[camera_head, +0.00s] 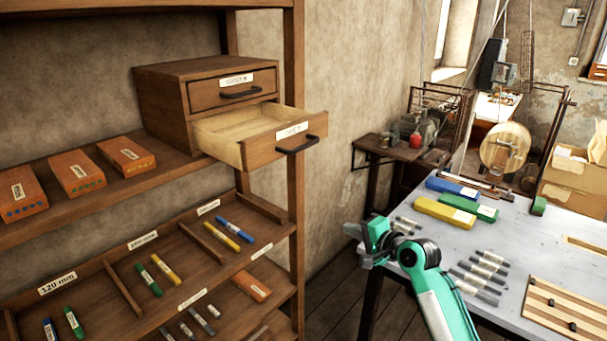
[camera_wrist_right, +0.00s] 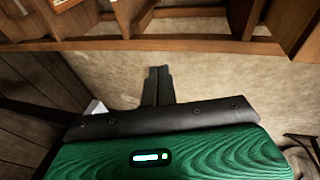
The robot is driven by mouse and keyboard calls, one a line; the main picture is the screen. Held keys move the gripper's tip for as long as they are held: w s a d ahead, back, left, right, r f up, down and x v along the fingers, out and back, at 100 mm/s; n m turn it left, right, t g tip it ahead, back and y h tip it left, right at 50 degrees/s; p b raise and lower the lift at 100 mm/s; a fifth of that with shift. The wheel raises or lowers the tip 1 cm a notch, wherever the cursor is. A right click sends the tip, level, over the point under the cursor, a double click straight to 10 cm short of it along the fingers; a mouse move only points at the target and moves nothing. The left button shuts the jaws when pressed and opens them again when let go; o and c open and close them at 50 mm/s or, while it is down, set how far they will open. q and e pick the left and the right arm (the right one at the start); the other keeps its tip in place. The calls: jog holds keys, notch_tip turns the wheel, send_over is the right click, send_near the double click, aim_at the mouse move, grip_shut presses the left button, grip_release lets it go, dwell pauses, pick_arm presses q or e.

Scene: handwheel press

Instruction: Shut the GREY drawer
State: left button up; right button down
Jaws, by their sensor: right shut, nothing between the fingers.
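A small wooden cabinet (camera_head: 165,88) with two drawers stands on the upper shelf in the head view. Its lower drawer (camera_head: 262,148) is pulled out and looks empty inside; its label is too small to read. Its dark handle (camera_head: 297,145) faces right. The upper drawer (camera_head: 232,88) is shut. My right gripper (camera_head: 354,231) is shut and empty, below and to the right of the open drawer, apart from it. Its closed fingers show in the right wrist view (camera_wrist_right: 158,84), in front of the wall. My left gripper is not in view.
A wooden post (camera_head: 294,200) stands at the shelf's right end. Orange boxes (camera_head: 77,173) lie left of the cabinet. Lower shelves hold coloured sticks. A grey bench (camera_head: 420,240) with boxes and rods is at right. Open space lies between shelf and bench.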

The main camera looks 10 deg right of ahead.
jog(key=s+a+r+n+y, duration=0.15)
jog(key=s+r, duration=0.25)
jog(key=r, duration=0.6)
jog(key=s+a+r+m+y, duration=0.1)
jog(key=s+a+r+y, duration=0.25)
jog(key=r, duration=0.75)
jog(key=d+p+x, duration=0.1)
jog(key=p+x, duration=0.5)
jog(key=x, duration=0.6)
jog(key=shift+w+a+t+h+p, duration=0.35)
jog(key=shift+w+t+h, duration=0.05)
jog(key=shift+w, duration=0.25)
jog(key=shift+d+f+n, duration=0.1)
jog(key=shift+f+n, duration=0.05)
jog(key=shift+n, duration=0.1)
